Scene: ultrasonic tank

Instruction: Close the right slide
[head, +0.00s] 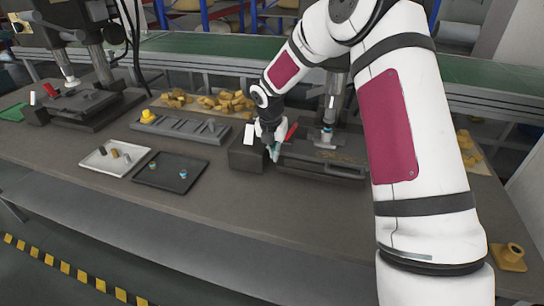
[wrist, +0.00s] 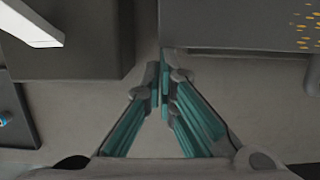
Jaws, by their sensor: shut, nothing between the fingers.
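The right machine's dark slide (head: 325,158) lies at the foot of the right-hand press, partly behind my arm. A long bar runs along its front, and yellowish specks lie on top. Its near edge also shows at the top right of the wrist view (wrist: 235,35). My gripper (head: 273,153) points down just left of the slide, beside a dark box (head: 246,154). In the wrist view my gripper (wrist: 164,85) has its teal-padded fingers shut and empty, over the gap between the box and the slide. I cannot tell whether it touches the slide.
A white tray (head: 105,162) and a black tray (head: 158,181) with small parts stand at the left. Behind them is a long grey fixture (head: 180,130) with a yellow part. A second press stands far left. The bench front is clear. A yellow part (head: 511,255) lies right.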

